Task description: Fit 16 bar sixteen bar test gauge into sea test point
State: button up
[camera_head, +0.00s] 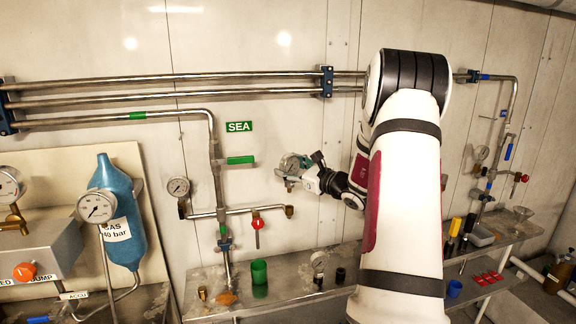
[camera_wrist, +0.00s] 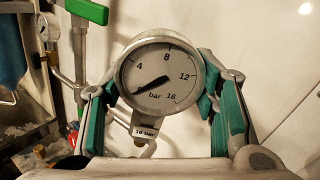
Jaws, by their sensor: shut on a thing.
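The 16 bar test gauge (camera_wrist: 158,72) has a round white dial reading 4 to 16 and a tag marked "16 bar" below it. My gripper (camera_wrist: 155,92) is shut on the gauge, with green finger pads on both sides of its case. In the head view, my gripper (camera_head: 303,178) holds the gauge (camera_head: 292,164) in the air, right of the green SEA sign (camera_head: 239,127). Below it, the sea branch pipe ends in a brass-coloured fitting (camera_head: 289,211), which looks like the sea test point. The gauge is above this fitting and apart from it.
A red-handled valve (camera_head: 257,224) and a fixed gauge (camera_head: 178,187) sit on the sea branch. A green-handled valve (camera_head: 240,160) is above. The bench below holds a green cup (camera_head: 259,272) and another small gauge (camera_head: 319,261). The wall around my gripper is clear.

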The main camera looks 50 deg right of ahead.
aim_at(290, 190)
jog(key=shift+f+b, duration=0.85)
jog(key=shift+f, duration=1.1)
jog(key=shift+b, duration=0.4)
dwell(0.5)
jog(key=shift+f+b, duration=1.1)
jog(key=shift+f, duration=0.75)
jog(key=o, duration=1.4)
jog(key=s, duration=1.2)
jog(key=shift+a, duration=0.15)
